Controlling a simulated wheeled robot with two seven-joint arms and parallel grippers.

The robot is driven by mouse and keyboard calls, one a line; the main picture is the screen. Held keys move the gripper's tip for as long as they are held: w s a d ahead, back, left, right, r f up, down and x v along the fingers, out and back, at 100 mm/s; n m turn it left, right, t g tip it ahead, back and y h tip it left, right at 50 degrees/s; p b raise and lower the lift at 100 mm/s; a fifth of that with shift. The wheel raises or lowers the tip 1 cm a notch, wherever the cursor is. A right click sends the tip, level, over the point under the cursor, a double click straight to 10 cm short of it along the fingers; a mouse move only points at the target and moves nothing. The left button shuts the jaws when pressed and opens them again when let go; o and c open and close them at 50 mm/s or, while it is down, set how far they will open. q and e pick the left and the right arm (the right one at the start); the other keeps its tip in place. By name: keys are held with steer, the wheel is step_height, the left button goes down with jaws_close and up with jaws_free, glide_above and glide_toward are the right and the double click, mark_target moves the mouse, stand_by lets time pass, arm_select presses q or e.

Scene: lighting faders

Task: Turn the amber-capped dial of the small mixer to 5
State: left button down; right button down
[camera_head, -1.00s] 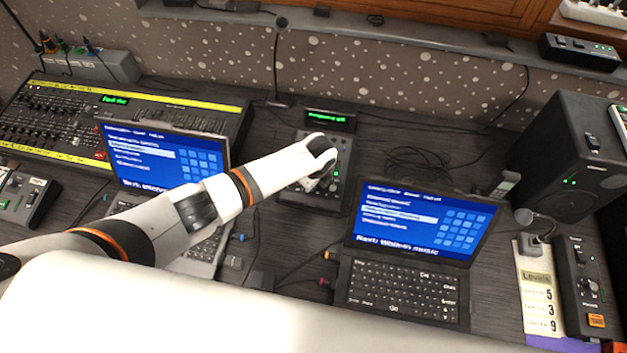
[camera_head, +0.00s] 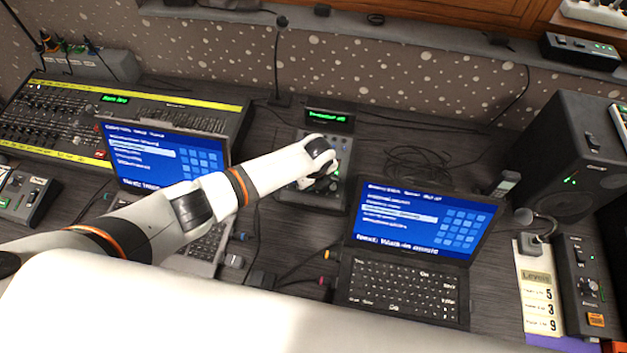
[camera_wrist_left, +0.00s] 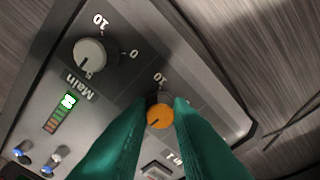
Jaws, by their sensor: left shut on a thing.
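The small mixer (camera_head: 340,180) stands on the desk between the two laptops, partly hidden by my left arm. In the left wrist view its panel shows at an angle, with the amber-capped dial (camera_wrist_left: 159,115) between my fingertips. A dark pointer line shows on the amber cap, and a 10 is printed beside the dial; other marks around it are covered. My left gripper (camera_wrist_left: 160,112) has green fingers and is shut on the amber dial from both sides. In the head view the left gripper (camera_head: 322,180) is mostly hidden behind its wrist. My right gripper is not in view.
A grey-capped dial labelled Main (camera_wrist_left: 89,53) sits beside the amber one. Laptops stand to the left (camera_head: 165,155) and right (camera_head: 425,220) of the mixer. A gooseneck microphone (camera_head: 278,60) rises behind. A levels card (camera_head: 538,290) and a speaker (camera_head: 565,155) are at right.

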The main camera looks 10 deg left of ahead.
arm_select(q)
steer(key=c, duration=1.3)
jaws_free()
steer(key=shift+r, duration=0.1)
steer(key=b+v, duration=0.1)
steer(key=v, duration=1.1)
